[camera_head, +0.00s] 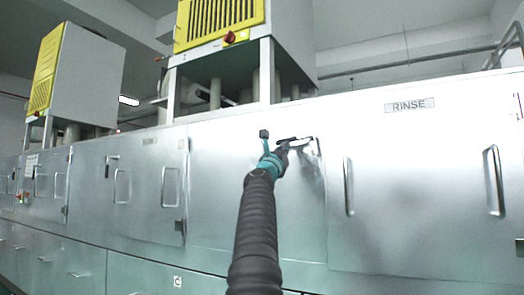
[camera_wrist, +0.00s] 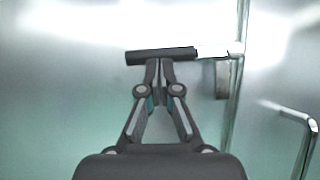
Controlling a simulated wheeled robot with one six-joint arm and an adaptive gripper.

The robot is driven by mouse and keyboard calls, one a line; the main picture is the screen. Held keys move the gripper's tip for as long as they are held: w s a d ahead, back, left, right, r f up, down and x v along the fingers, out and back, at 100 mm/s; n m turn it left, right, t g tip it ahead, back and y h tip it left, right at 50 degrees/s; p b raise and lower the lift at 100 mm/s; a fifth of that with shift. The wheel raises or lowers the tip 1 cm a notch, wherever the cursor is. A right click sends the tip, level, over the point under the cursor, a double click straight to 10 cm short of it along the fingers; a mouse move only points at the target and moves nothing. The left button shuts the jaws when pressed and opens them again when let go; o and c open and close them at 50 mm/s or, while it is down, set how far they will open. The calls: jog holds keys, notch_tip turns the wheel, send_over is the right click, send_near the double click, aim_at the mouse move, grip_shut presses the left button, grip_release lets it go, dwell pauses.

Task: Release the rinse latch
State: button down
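The rinse latch has a black bar handle (camera_wrist: 160,55) lying level, with a silver part (camera_wrist: 214,50) at its right end by the door seam. In the head view the latch (camera_head: 302,139) sits near the top left of the panel marked RINSE. My gripper (camera_wrist: 159,72) points at the handle from below in the wrist view. Its fingers are close together, with their tips at the bar's lower edge. The bar runs across the tips rather than between them. Whether they touch it I cannot tell. In the head view my gripper (camera_head: 283,151) partly covers the latch area.
The RINSE door (camera_head: 420,190) has two upright handles, one on the left (camera_head: 348,187) and one on the right (camera_head: 494,181). A grey bracket (camera_wrist: 221,80) sits below the latch. More metal doors line the left, with yellow-fronted units (camera_head: 217,20) above.

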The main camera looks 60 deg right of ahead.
jog(key=shift+d+r+p, duration=0.1)
jog(key=shift+r+p, duration=0.2)
jog(key=shift+r, duration=0.1)
jog(key=shift+w+r, duration=0.15)
jog(key=shift+w, duration=0.1)
jog(key=a+f+b, duration=0.4)
jog(key=a+f, duration=0.5)
jog(key=f, duration=0.1)
jog(key=shift+s, duration=0.3)
dwell(0.8)
jog(key=shift+d, duration=0.1)
dwell(0.5)
